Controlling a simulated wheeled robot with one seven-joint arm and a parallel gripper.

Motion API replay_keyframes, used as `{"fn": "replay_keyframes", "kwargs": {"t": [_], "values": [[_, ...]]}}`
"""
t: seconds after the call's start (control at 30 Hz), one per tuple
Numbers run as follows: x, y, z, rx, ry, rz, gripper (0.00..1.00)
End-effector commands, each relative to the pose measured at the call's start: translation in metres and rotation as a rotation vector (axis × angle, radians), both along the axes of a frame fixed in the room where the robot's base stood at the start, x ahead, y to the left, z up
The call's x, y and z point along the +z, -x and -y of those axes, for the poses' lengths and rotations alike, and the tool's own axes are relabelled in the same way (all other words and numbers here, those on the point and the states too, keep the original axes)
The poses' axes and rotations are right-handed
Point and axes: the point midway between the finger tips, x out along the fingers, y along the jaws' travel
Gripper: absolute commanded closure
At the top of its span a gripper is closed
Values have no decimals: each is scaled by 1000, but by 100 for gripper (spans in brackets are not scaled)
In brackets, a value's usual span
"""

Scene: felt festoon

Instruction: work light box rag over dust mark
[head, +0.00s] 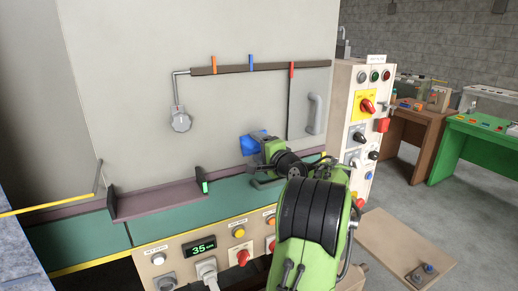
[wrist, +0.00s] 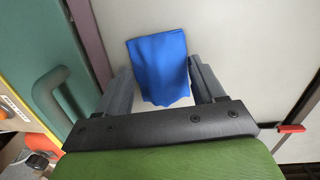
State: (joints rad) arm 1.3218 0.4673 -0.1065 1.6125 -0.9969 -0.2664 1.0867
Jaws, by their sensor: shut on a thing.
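A blue rag (head: 252,142) is at the front of my gripper (head: 266,150), low against the large pale upright panel (head: 130,90). In the wrist view the blue rag (wrist: 158,65) sits between the two grey fingers of my gripper (wrist: 159,72), which are shut on it. The rag hangs flat in front of the pale surface, and I cannot tell whether it touches. No dust mark can be made out; the rag and gripper cover part of the panel.
A mauve ledge (head: 160,199) runs along the panel's foot above a green strip and a control console (head: 205,250). A brown rail (head: 250,68) with coloured clips crosses the panel. A switch column (head: 345,130) stands right. A lamp-like fixture (head: 181,122) hangs left.

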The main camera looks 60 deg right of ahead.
Motion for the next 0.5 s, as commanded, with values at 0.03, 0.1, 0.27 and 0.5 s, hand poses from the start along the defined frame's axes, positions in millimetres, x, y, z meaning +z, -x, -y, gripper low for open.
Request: {"fn": "replay_keyframes", "kwargs": {"t": [0.03, 0.1, 0.27, 0.5], "values": [[1, 1, 2, -1, 1, 2, 56], [2, 4, 5, -2, 1, 2, 56], [1, 7, 9, -1, 1, 2, 56], [0, -3, -6, 1, 2, 1, 56]]}}
